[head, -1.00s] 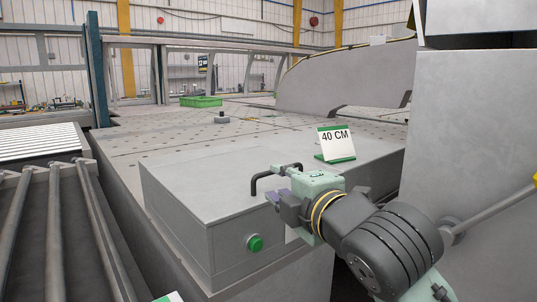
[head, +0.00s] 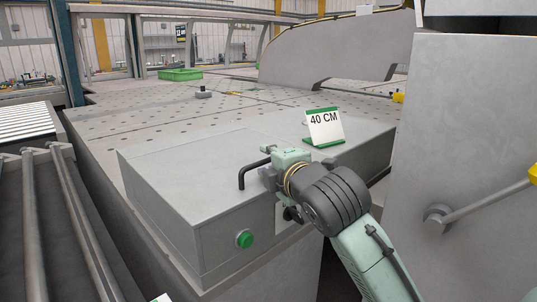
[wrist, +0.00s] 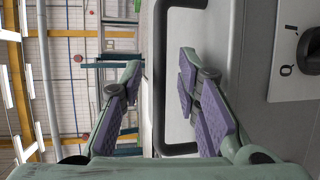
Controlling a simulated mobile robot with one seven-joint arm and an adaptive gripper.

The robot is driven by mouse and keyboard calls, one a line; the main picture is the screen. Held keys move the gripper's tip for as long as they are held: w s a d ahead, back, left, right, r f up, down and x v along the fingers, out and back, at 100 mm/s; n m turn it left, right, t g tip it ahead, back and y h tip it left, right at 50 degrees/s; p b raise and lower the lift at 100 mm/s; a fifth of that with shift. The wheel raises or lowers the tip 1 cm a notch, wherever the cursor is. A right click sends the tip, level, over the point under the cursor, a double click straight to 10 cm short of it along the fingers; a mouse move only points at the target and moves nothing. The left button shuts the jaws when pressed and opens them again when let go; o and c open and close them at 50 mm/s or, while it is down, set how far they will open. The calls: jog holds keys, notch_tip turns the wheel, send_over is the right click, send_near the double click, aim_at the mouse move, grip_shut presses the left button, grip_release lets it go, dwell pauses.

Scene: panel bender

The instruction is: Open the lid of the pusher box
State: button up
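The pusher box (head: 165,205) is a long grey metal box with its grey lid (head: 210,150) lying flat and shut. A black U-shaped handle (head: 243,176) stands at the lid's front edge. My gripper (head: 264,177) is at the handle in the head view, partly hiding its right part. In the wrist view, the handle bar (wrist: 159,75) runs between the two purple-padded fingers of my gripper (wrist: 160,62). The fingers are apart, with visible gaps on both sides of the bar. A green button (head: 244,239) is on the box's front face.
A "40 CM" sign (head: 325,127) stands behind the handle. A large grey cabinet (head: 455,160) with a bar handle is close on the right. A roller conveyor (head: 80,215) is on the left. A black knob (wrist: 309,50) on a white plate is beside my gripper.

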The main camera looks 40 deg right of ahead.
jog(key=shift+w+d+f, duration=0.1)
jog(key=shift+w+d, duration=0.05)
jog(key=shift+w, duration=0.25)
jog(key=shift+c, duration=0.2)
grip_shut()
dwell(0.5)
